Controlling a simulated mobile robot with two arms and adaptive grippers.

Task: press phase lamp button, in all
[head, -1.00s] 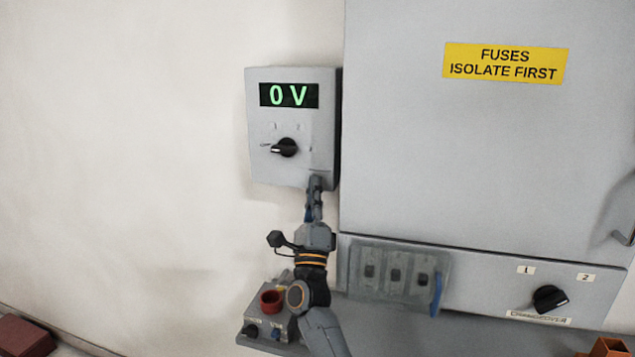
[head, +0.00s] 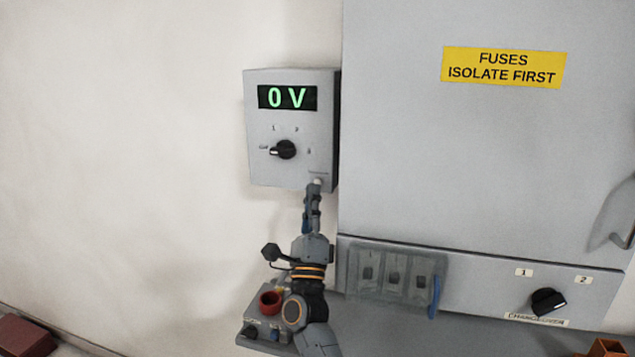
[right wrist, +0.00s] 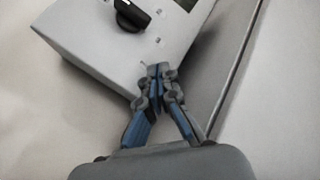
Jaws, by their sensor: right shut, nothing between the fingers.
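A grey wall box (head: 262,168) carries a green "0 V" display (head: 287,97) and a black selector knob (head: 283,150) with small position marks. A small pale round button (head: 316,182) shows at the box's lower right corner. My right gripper (head: 314,190) is shut and empty, with its fingertips right at or just below this button; I cannot tell whether they touch it. In the right wrist view the closed fingertips (right wrist: 159,70) are at the lower edge of the box (right wrist: 100,50) and hide the button. My left gripper is not in view.
A large grey cabinet (head: 400,150) stands close to the right of the box. Below are a clear-covered fuse panel (head: 372,290), a changeover knob (head: 547,301) and a small control box with a red round part (head: 270,301). The wall at left is bare.

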